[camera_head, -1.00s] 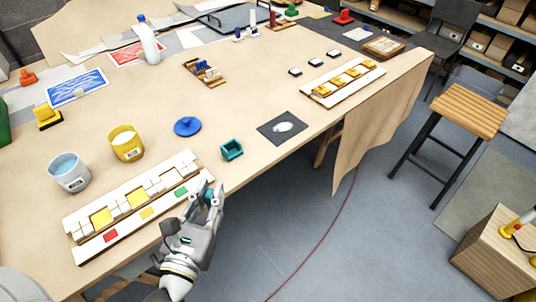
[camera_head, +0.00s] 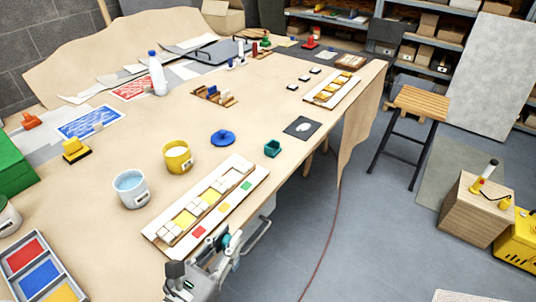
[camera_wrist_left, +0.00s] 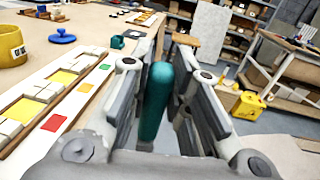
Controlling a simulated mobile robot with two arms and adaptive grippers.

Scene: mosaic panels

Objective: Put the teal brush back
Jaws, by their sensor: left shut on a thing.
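The teal brush (camera_wrist_left: 155,100) shows in the left wrist view as a smooth teal handle between the fingers. My left gripper (camera_head: 228,242) is shut on it, just beyond the table's front edge beside the near mosaic panel (camera_head: 158,238). The brush's far end is hidden. A small teal open holder (camera_head: 272,148) stands on the table near the front edge, apart from the gripper; it also shows in the left wrist view (camera_wrist_left: 117,42). My right gripper is not in view.
A yellow pot (camera_head: 178,160), a white pot with blue contents (camera_head: 130,190) and a blue lid-like disc (camera_head: 222,138) stand behind the near panel. A dark mat (camera_head: 302,127) lies beyond the teal holder. A stool (camera_head: 410,110) stands right of the table.

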